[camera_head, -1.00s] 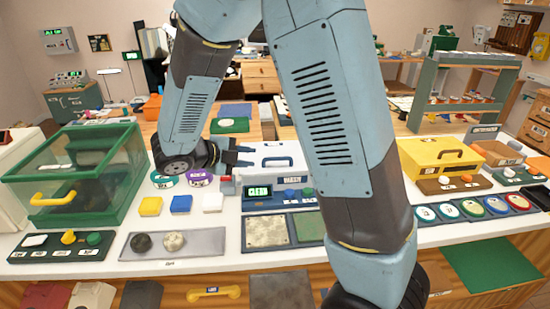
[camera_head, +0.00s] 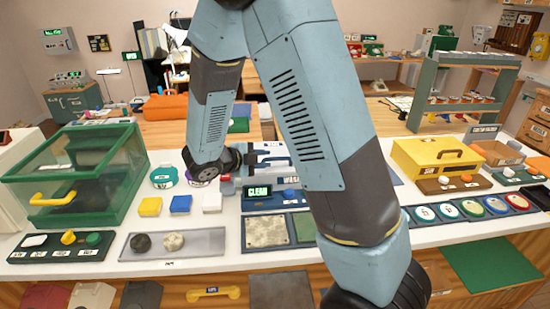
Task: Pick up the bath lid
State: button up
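The bath is a low box with a blue front panel and a green display reading CLEAN (camera_head: 258,192). Its pale lid (camera_head: 281,170) with a blue handle is on top, behind the display, and is partly hidden by my arm. My gripper (camera_head: 272,159) reaches in from the left, over the lid and at the handle. Its fingers are small and overlap the handle in view. I cannot tell whether they are around it, or open or shut. The lid appears to rest on the bath.
A green-framed clear case (camera_head: 75,175) stands at the left. Yellow, blue and white blocks (camera_head: 180,204) sit left of the bath, with tape rolls behind. A yellow box (camera_head: 437,163) and round coloured discs (camera_head: 470,207) are at the right. A grey tray (camera_head: 205,244) lies in front.

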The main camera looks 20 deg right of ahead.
aim_at(275, 159)
jog(key=shift+x, duration=2.4)
jog(key=shift+a+f, duration=0.1)
jog(key=shift+f, duration=0.05)
grip_shut()
